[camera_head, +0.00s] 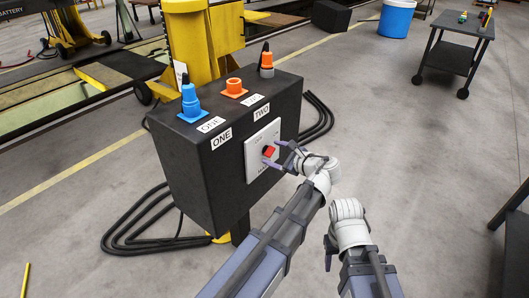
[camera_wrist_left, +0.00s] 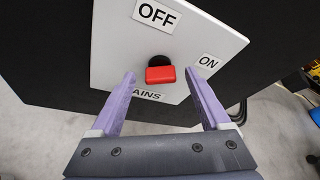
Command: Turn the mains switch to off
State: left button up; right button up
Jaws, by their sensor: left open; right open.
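The mains switch is a red handle (camera_head: 269,151) on a black hub, on a white plate (camera_head: 259,138) on the front of a black box. In the left wrist view the red handle (camera_wrist_left: 160,74) sits below the OFF label (camera_wrist_left: 157,13) and left of the ON label (camera_wrist_left: 208,62). Which label it points to is unclear. My left gripper (camera_head: 275,153) is open at the plate, its fingers either side of the handle; a gap shows on both sides in the wrist view (camera_wrist_left: 161,76). My right gripper (camera_head: 329,250) is open and empty, lower right, away from the box.
The black box (camera_head: 189,162) carries a blue plug (camera_head: 190,103), an orange socket (camera_head: 235,89) and an orange-black plug (camera_head: 267,62) on top. Black cables (camera_head: 135,235) lie on the floor beside it. A yellow jack (camera_head: 200,42) stands behind. A dark cart (camera_head: 452,55) stands far right; floor between is clear.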

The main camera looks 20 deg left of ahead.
pick_arm(q)
jog(key=shift+w+a+f, duration=0.2)
jog(key=shift+a, duration=0.15)
jog(key=shift+d+r, duration=0.1)
grip_shut()
dwell(0.3)
